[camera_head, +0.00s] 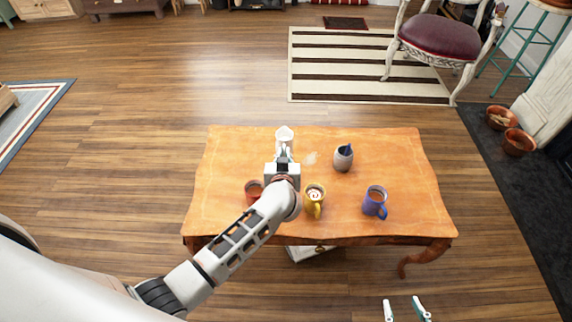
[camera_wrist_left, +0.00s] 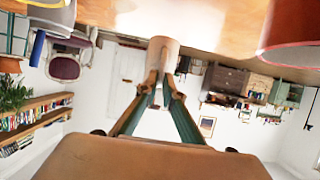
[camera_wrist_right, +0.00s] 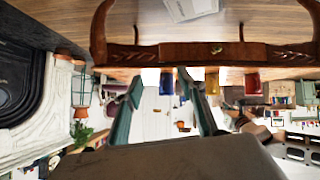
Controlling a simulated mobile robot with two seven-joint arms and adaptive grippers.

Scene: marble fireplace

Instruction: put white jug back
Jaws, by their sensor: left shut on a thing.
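The white jug (camera_head: 284,134) is at the far side of the wooden table, left of the grey cup. My left gripper (camera_head: 284,156) reaches over the table from the front and is shut on the jug. In the left wrist view, which is upside down, both left fingertips (camera_wrist_left: 161,90) close around the pale jug (camera_wrist_left: 164,58). I cannot tell whether its base touches the table. My right gripper (camera_head: 405,307) is open and empty in front of the table's right part. Its parted fingers also show in the right wrist view (camera_wrist_right: 165,95).
The wooden table (camera_head: 400,160) also holds a grey cup (camera_head: 343,160), a yellow mug (camera_head: 314,193), a blue mug (camera_head: 374,198) and a red mug (camera_head: 253,189), partly hidden by my left arm. A chair (camera_head: 440,38) stands behind. The table's right back corner is clear.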

